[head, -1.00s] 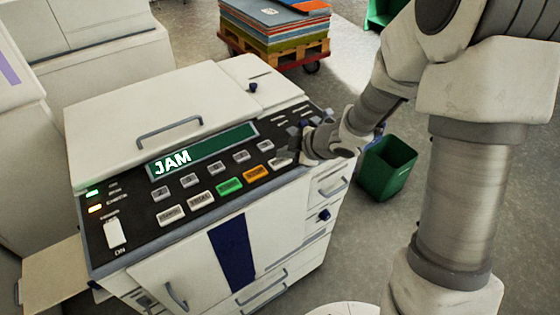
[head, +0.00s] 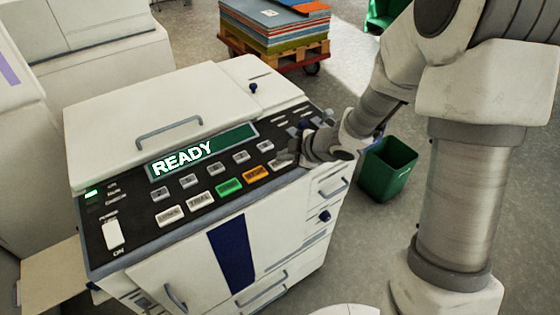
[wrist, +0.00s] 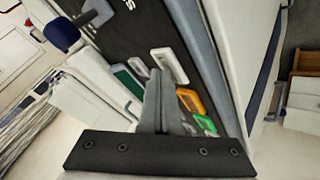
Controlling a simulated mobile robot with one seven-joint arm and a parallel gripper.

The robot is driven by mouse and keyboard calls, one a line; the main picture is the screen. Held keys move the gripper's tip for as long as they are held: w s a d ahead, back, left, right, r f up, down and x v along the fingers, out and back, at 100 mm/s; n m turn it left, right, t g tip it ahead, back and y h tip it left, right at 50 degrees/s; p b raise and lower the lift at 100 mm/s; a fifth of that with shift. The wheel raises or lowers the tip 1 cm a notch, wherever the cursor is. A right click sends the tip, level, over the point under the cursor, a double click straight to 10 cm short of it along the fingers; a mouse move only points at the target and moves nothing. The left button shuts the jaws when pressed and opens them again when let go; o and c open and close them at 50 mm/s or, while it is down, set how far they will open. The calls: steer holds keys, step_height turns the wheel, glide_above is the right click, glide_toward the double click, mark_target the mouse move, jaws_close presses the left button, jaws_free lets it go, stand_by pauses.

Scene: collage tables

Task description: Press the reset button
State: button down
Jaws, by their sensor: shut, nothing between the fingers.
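The copier's control panel (head: 110,222) is dark with a row of large buttons along its front edge. A pale button (head: 281,162) right of the orange button (head: 257,173) is partly covered by my gripper (head: 290,152); its label cannot be read. In the wrist view a pale button (wrist: 170,65) lies beside the orange one (wrist: 190,101), just past the tips of my gripper (wrist: 157,76). The fingers are shut and empty, at the panel's right part. I cannot tell whether they touch the button. The display (head: 203,150) reads READY.
The green button (head: 229,186) and several pale ones sit left of the orange button. The copier lid (head: 150,110) with its handle is behind the panel. A green bin (head: 387,168) stands on the floor right of the copier; a loaded pallet cart (head: 275,40) is behind.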

mark_target(284, 163)
stand_by(0.3)
steer(key=shift+r+p, duration=0.75)
steer(key=shift+p, duration=0.1)
step_height(284, 163, up, 5)
steer(key=p, duration=0.5)
steer(key=shift+r, duration=0.1)
stand_by(0.4)
